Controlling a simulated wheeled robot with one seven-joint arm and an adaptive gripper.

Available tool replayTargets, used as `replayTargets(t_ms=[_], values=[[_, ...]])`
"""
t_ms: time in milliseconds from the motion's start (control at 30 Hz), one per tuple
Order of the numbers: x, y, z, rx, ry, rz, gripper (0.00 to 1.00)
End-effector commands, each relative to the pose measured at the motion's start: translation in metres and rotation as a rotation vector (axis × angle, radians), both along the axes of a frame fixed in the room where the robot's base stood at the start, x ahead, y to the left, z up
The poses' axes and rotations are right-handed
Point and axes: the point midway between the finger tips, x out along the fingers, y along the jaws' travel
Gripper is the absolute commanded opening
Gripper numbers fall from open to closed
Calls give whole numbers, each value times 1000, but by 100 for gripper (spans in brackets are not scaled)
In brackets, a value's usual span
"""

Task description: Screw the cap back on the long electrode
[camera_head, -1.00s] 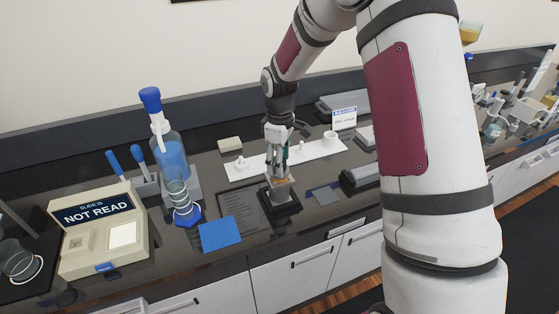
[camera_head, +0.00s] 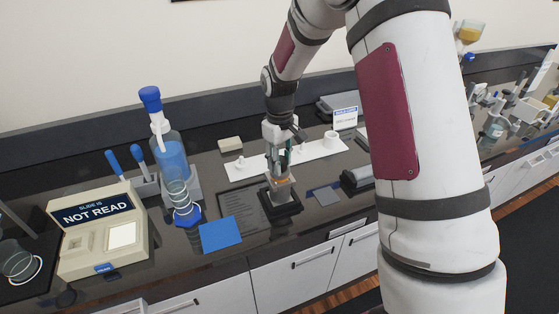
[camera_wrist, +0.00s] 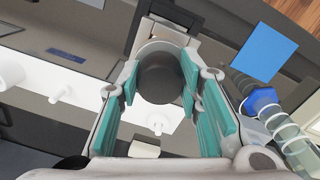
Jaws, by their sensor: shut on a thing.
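My gripper (camera_head: 281,168) points down over a small stand with a square black base (camera_head: 283,212) on the bench. In the wrist view my teal-padded fingers (camera_wrist: 160,84) are shut around a dark grey round piece (camera_wrist: 161,86) with a paler rim, seen from above; it looks like the cap. The stand's block (camera_wrist: 173,46) shows just beyond it. The long electrode cannot be made out separately; the fingers and the round piece hide what is below. I cannot tell whether the cap sits on its thread.
A white tray (camera_head: 308,154) with a white cup (camera_head: 330,138) and pegs lies behind the stand.

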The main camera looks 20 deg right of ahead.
Motion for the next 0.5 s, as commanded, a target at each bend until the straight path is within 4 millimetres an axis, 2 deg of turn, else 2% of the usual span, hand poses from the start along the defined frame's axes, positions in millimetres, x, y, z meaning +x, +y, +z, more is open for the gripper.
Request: replayTargets(t_ms=[467, 500], values=[[0, 4, -1, 0, 0, -743, 0], [0, 3, 0, 0, 0, -748, 39]])
